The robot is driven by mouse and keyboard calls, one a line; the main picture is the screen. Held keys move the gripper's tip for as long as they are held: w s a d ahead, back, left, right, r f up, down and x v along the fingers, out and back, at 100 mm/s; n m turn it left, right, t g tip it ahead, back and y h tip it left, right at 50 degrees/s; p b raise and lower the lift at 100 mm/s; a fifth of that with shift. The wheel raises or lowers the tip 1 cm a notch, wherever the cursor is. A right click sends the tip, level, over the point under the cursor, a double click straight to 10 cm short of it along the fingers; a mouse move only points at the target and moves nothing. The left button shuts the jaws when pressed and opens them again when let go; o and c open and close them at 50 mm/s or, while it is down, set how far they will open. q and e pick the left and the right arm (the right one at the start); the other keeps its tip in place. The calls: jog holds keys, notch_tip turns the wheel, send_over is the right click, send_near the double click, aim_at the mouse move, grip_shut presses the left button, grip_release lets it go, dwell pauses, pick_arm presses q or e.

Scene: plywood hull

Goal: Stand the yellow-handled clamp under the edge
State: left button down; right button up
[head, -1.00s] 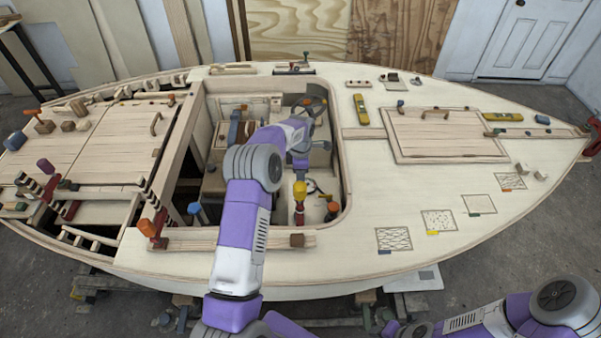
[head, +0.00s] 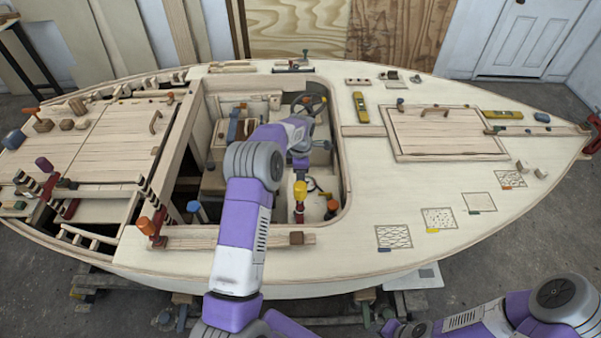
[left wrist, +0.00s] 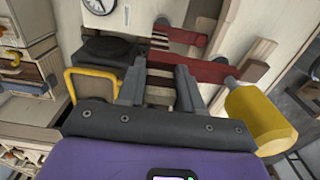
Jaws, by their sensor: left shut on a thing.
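The yellow-handled clamp stands roughly upright in the cockpit opening in the head view, with its yellow handle (head: 300,190) up and its red part (head: 299,213) below. My left gripper (head: 300,164) reaches into the opening just behind it. In the left wrist view, my left gripper (left wrist: 158,90) is shut on the clamp's striped bar, between its two grey fingers. The red jaws (left wrist: 205,68) stretch to the right there, and the yellow handle (left wrist: 258,115) is beside the right finger. The contact is hidden in the head view. My right arm shows at lower right, but its gripper does not.
The cockpit's wooden rim (head: 345,185) surrounds my left arm. A wooden strip (head: 235,239) lies along the near edge with an orange-handled clamp (head: 148,228) at its left end. A yellow-framed thing (left wrist: 92,82) is left of the fingers.

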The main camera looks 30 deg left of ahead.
aim_at(301, 185)
pick_arm(q)
jog(key=shift+s, duration=0.1)
dwell(0.3)
jog(key=shift+s+d+b, duration=0.2)
jog(key=shift+s+d, duration=0.4)
jog(key=shift+s, duration=0.3)
jog(key=shift+s+d+b, duration=0.2)
jog(key=shift+s+d, duration=0.35)
jog(key=shift+s, duration=0.3)
jog(key=shift+s+d, duration=0.45)
jog(key=shift+s, duration=0.25)
jog(key=shift+s+d, duration=0.4)
jog(key=shift+s, duration=0.35)
jog(key=shift+s+d, duration=0.45)
jog(key=shift+s, duration=0.25)
jog(key=c, duration=0.7)
grip_release()
jog(key=shift+o, duration=0.2)
notch_tip(301, 185, up, 8)
jog(key=shift+f, duration=0.2)
